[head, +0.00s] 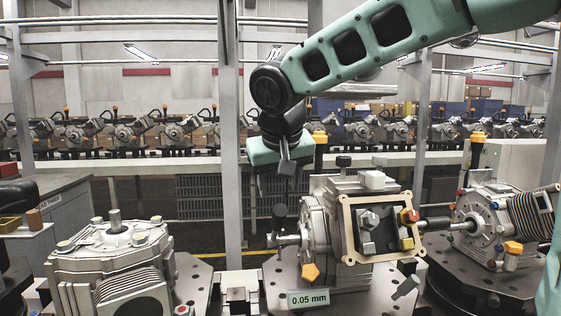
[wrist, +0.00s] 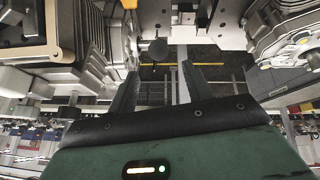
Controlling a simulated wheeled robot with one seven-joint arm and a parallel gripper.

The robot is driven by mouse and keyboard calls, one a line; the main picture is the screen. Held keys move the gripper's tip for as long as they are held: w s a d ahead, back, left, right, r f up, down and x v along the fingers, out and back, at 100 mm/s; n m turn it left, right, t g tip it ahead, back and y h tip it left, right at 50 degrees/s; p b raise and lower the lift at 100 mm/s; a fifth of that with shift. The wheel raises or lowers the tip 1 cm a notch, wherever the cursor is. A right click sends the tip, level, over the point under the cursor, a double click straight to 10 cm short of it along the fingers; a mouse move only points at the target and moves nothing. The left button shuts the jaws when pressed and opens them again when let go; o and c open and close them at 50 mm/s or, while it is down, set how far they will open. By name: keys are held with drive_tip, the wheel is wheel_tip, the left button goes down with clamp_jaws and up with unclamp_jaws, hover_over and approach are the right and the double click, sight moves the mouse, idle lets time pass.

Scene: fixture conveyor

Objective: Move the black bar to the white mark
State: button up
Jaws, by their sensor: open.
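My gripper (head: 276,170) hangs above and slightly left of the middle gearbox, pointing down. In the wrist view my gripper (wrist: 157,88) has its two fingers apart with nothing between them. A dark upright bar with a black grip (head: 279,213) stands at the left side of the middle gearbox, below my gripper and apart from it; it may be the black bar. A dark rounded end (wrist: 158,50) shows beyond the fingers in the wrist view, probably the same part. I cannot make out a white mark for certain in either view.
The middle gearbox (head: 318,225) carries a tan-framed window (head: 347,222) with coloured fittings. Other gearboxes stand at left (head: 113,250) and right (head: 478,220). A "0.05 mm" label (head: 308,298) is in front. A grey post (head: 232,190) rises behind my gripper.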

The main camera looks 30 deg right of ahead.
drive_tip(key=v, duration=0.6)
drive_tip(key=shift+s+r, duration=0.15)
drive_tip(key=shift+r, duration=0.2)
